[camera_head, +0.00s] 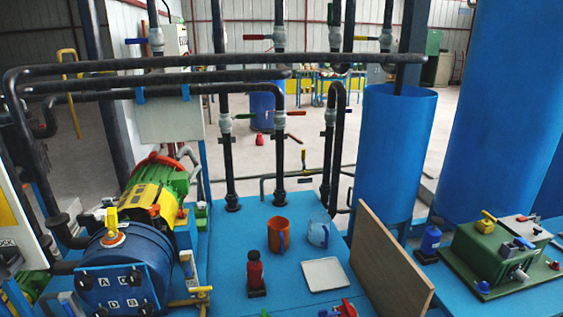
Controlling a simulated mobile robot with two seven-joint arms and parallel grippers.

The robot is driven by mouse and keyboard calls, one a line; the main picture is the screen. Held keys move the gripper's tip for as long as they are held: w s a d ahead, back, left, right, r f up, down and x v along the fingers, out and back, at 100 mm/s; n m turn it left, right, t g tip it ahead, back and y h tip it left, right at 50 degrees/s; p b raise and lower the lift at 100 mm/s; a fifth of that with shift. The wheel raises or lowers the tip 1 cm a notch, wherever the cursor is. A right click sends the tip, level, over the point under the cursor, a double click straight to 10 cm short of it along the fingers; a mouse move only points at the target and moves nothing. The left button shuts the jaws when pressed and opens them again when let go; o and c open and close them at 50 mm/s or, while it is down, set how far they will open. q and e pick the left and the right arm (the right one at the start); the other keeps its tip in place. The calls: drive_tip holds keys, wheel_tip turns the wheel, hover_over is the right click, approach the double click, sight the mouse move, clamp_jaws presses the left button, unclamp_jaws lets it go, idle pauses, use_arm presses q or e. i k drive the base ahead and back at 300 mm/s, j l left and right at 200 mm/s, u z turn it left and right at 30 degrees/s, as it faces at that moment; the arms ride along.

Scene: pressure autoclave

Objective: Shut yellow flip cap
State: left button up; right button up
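A yellow upright piece (111,220) stands on an orange and white base on top of the blue vessel (120,262) at the lower left. A second yellow piece (487,219) sits on the green box (492,252) at the right; it looks like a tilted lever or cap. I cannot tell for certain which is the flip cap, or how far open either is. Neither of my grippers shows in the head view.
The blue table (230,250) carries a red bottle (255,270), an orange mug (279,235), a clear blue mug (319,230) and a white tray (325,274). A brown board (390,262) leans upright at the right. Dark pipes (160,63) cross above.

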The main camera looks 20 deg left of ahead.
sight(111, 219)
drive_tip(key=u, duration=1.8)
drive_tip(key=i+j+z, duration=0.35)
drive_tip(key=j, duration=0.25)
drive_tip(key=i+j+z, duration=0.4)
drive_tip(key=j, duration=0.3)
drive_tip(key=z, duration=0.1)
